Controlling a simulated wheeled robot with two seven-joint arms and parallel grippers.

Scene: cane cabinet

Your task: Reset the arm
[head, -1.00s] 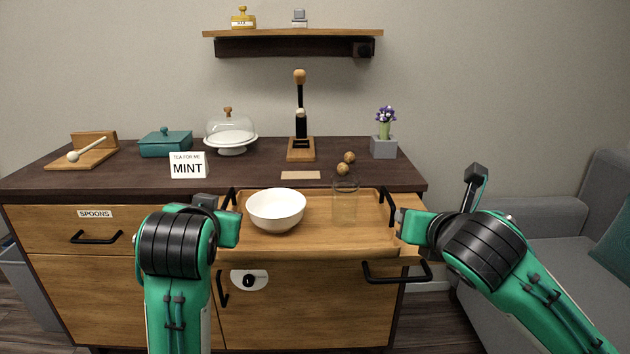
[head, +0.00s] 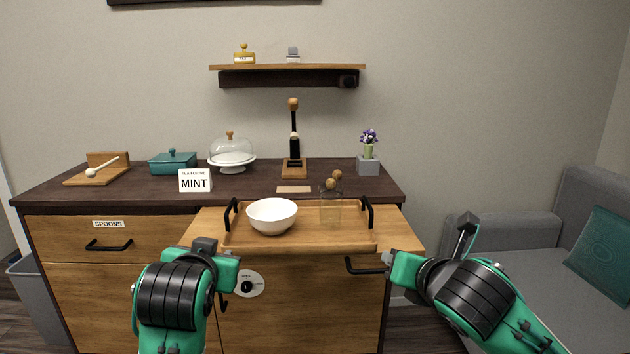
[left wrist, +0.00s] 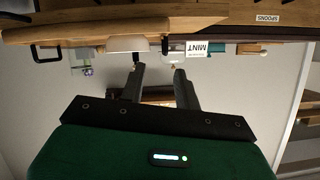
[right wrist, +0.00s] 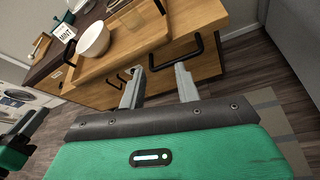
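My left gripper (left wrist: 157,70) is open and empty in the left wrist view, its two fingers apart. In the head view the left arm is in front of the cabinet's left part, below the tray's height. My right gripper (right wrist: 158,68) is open and empty in the right wrist view. In the head view it is at the cabinet's right, close to a black handle (head: 364,268); I cannot tell if they touch. The fingers are mostly hidden in the head view.
A wooden tray (head: 300,244) with black handles rests on a pulled-out board or drawer, carrying a white bowl (head: 272,215) and a clear glass (head: 330,212). The dark countertop (head: 130,190) holds several items. A grey sofa (head: 510,240) stands right, with floor between.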

